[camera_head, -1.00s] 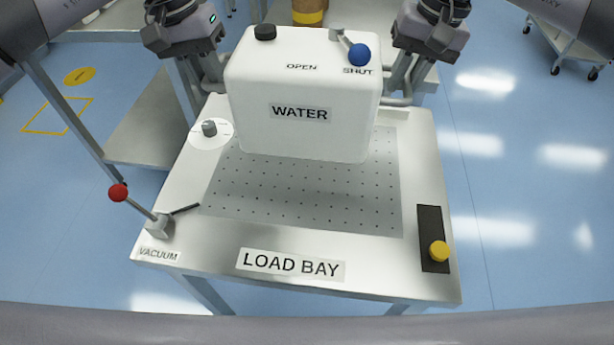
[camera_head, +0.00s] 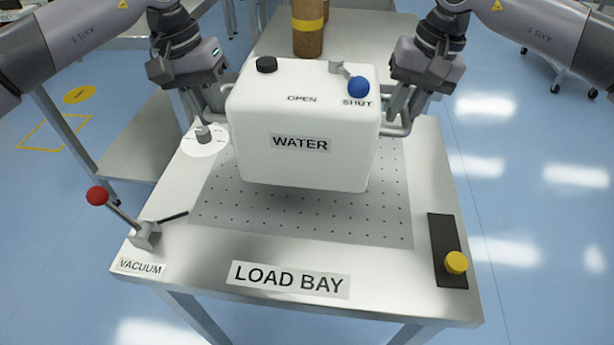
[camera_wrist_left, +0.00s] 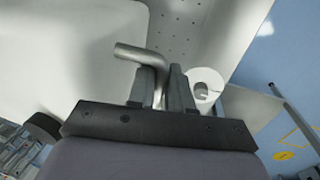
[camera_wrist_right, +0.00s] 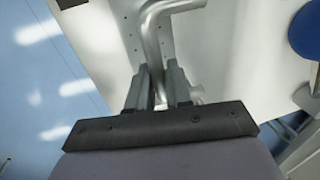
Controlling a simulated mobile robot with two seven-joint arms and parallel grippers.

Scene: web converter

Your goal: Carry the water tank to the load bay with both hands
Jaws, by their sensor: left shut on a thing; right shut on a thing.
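The white water tank (camera_head: 300,165), labelled WATER, is upright over the perforated plate of the load bay table (camera_head: 200,270). It has a black cap at its top left and a blue-knobbed valve (camera_head: 358,88) by the SHUT mark. My left gripper (camera_head: 215,112) is shut on the tank's left metal handle, which shows in the left wrist view (camera_wrist_left: 140,53). My right gripper (camera_head: 395,112) is shut on the right handle, which shows in the right wrist view (camera_wrist_right: 155,30). I cannot tell for certain whether the tank's underside touches the plate.
A red-knobbed vacuum lever (camera_head: 120,212) stands at the table's front left. A round dial (camera_head: 204,135) is beside the tank's left side. A yellow button (camera_head: 456,262) is on a black strip at the right. A brown roll (camera_head: 307,28) stands behind. The plate's front part is clear.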

